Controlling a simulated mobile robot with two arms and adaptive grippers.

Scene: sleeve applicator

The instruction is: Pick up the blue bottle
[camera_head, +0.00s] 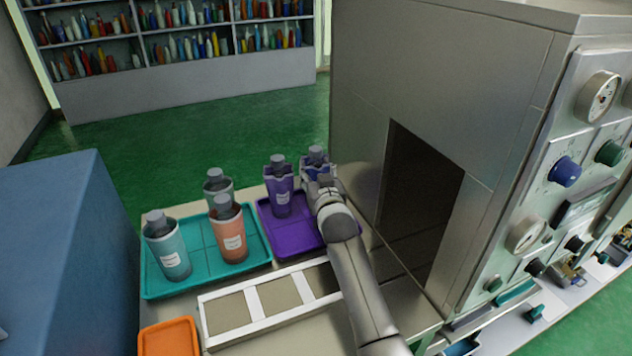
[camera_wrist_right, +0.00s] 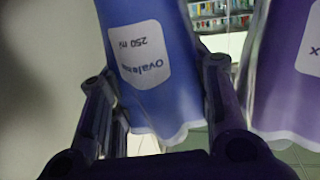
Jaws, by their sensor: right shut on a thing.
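The blue bottle (camera_head: 316,157) stands at the back right of the purple tray (camera_head: 268,214), mostly hidden behind my right gripper (camera_head: 322,180). In the right wrist view the blue bottle (camera_wrist_right: 158,60) fills the space between the two fingers of my right gripper (camera_wrist_right: 160,105). It bears a white label that reads upside down there. My right gripper is shut on it. I cannot tell whether the bottle is lifted off the tray. My left gripper is not in view.
A purple bottle (camera_head: 281,187) stands close to the left of the blue one. A teal tray (camera_head: 197,285) holds several bottles. An orange tray (camera_head: 168,339) and a white divided rack (camera_head: 205,309) lie in front. A large grey machine (camera_head: 440,90) with an opening stands close on the right.

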